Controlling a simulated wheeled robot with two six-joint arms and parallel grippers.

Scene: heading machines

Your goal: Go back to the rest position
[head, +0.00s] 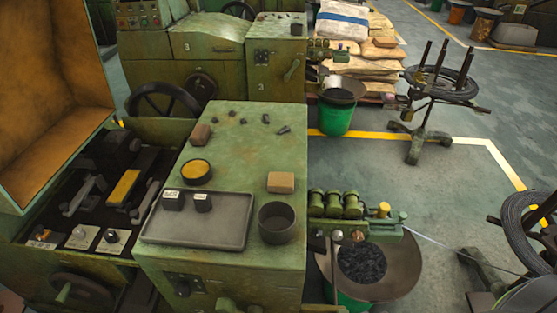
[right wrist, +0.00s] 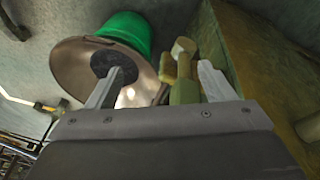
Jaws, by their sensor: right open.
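My right gripper (right wrist: 155,82) shows in the right wrist view with its two fingers wide apart. Nothing is held between them. Behind the fingers are a metal pan (right wrist: 70,65), a green bucket (right wrist: 128,30) and green machine rollers (right wrist: 184,90). They look apart from the fingers, but the exact gap is unclear. Neither gripper shows in the head view. In that view a green machine top (head: 232,150) holds a grey tray (head: 225,235) with two dark labelled blocks, a dark cup (head: 277,238) and a round yellow-filled tin (head: 196,172).
A raised machine cover (head: 50,90) stands at the left, beside an open bay with tooling. A wide pan (head: 405,265) with dark pieces sits right of the machine. Wire coil stands (head: 440,85) and sacks (head: 345,65) are farther off. Floor (head: 450,185) between them is clear.

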